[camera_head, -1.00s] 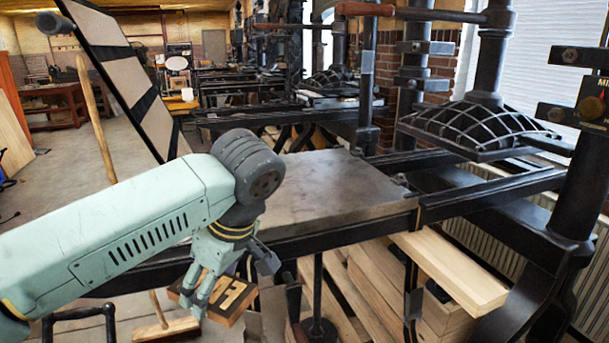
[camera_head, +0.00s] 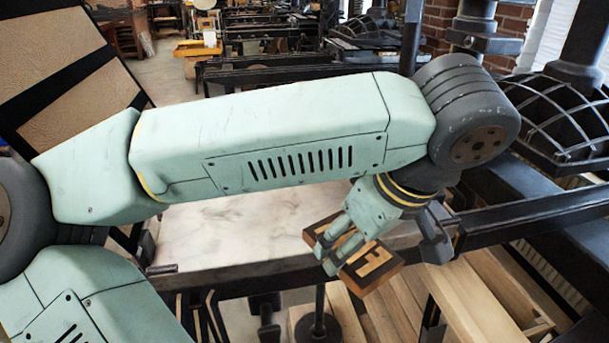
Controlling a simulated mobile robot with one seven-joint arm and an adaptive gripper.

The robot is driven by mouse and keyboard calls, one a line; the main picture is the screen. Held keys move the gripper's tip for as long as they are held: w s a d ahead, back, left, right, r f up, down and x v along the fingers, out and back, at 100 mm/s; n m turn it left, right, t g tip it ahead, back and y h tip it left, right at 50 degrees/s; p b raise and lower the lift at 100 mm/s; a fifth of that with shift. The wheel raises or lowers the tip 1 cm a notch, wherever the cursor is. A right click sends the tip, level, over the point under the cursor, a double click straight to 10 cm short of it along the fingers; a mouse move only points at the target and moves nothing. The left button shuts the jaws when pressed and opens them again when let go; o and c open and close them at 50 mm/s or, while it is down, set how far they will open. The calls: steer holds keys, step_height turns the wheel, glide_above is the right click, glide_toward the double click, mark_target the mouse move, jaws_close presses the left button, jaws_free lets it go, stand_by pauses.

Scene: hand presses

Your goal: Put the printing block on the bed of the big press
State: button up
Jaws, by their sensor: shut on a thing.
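The printing block (camera_head: 378,267) is a small wooden block with dark recesses and pale raised letter shapes. My gripper (camera_head: 326,258) points downward and is shut on it, with its fingers across the block's left part. The block is tilted in the picture and held in the air. It overlaps the near right edge of the big press's bed (camera_head: 225,228) in the picture; I cannot tell whether it is over the bed or in front of it. The bed is a flat, pale grey slab, bare where it shows. My arm hides its far part.
A black rail (camera_head: 530,215) of the press runs right from the bed. A gridded black platen (camera_head: 565,125) hangs at the right. A hinged frame with tan panels (camera_head: 75,105) leans up at the left. Pale wooden boards (camera_head: 485,290) lie below the bed.

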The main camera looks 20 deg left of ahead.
glide_above(304, 215)
steer(key=d, duration=0.1)
steer(key=shift+s+d+f+p, duration=0.2)
steer(key=shift+s+f+p, duration=0.2)
steer(key=shift+f, duration=0.25)
steer(key=shift+w+a+f, duration=0.1)
steer(key=shift+f, duration=0.05)
steer(key=shift+f+b, duration=1.15)
steer(key=shift+f, duration=0.5)
steer(key=shift+f, duration=0.1)
steer(key=shift+f, duration=0.15)
steer(key=o, duration=1.4)
steer(key=shift+r+p, duration=0.3)
steer(key=shift+r, duration=0.3)
steer(key=p+v, duration=0.5)
steer(key=v, duration=0.6)
steer(key=shift+r+p, duration=0.15)
steer(key=shift+p, duration=0.2)
